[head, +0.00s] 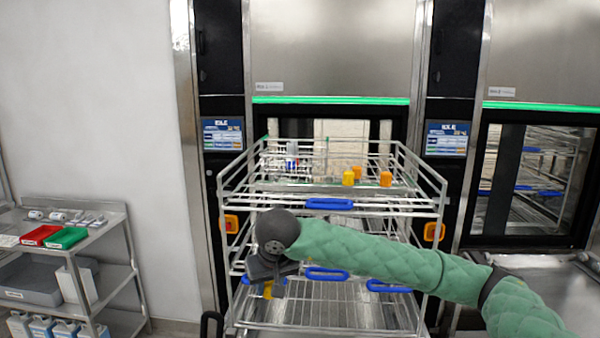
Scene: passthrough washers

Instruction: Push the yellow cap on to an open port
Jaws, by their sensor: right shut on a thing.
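My right arm reaches in from the right across the front of the wire rack cart. My right gripper (267,282) points down at the cart's left front, at the level of a lower shelf. It is shut on a yellow cap (268,291), of which only a small part shows below the dark fingers. Another yellow cap (348,178) stands on the top rack (300,190), next to an orange cap (357,171) and a second orange cap (386,179). Any port under my gripper is hidden or too small to make out. My left gripper is not in view.

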